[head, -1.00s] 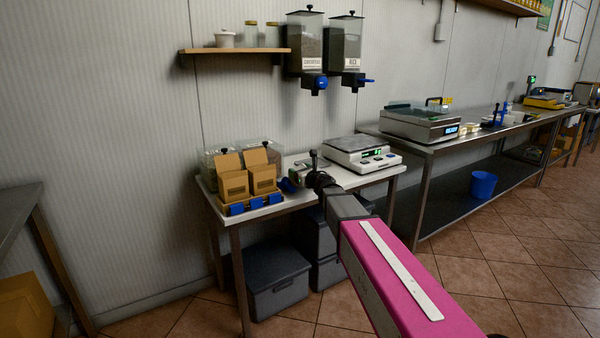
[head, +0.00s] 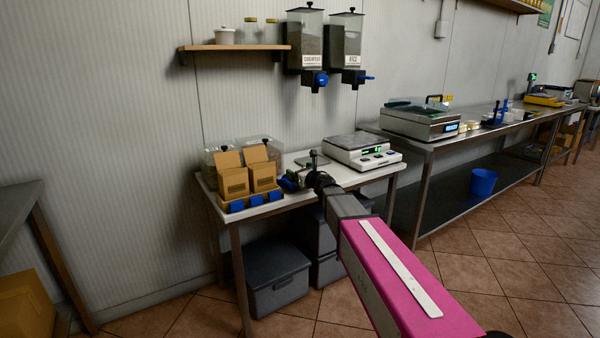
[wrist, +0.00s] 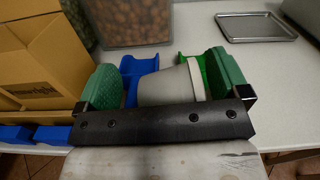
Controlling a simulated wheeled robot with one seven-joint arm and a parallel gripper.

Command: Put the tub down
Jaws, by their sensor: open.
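A pale grey tub (wrist: 168,88) is between the two green-padded fingers of my gripper (wrist: 165,78) in the wrist view, over the white table. My gripper is open, with blue showing between the left pad and the tub. The dark gripper bar hides the tub's near lower part, so I cannot see its base. In the head view my gripper (head: 298,178) is small and dark at the table's front edge, and the tub cannot be made out there.
Blue (wrist: 136,70) and green (wrist: 192,66) scoop-like pieces lie behind the tub. Cardboard boxes (head: 234,182) stand left, a clear bin (wrist: 135,22) behind. A metal tray (wrist: 255,27) lies at the back right, and a scale (head: 362,150) stands right on the white table (head: 345,178).

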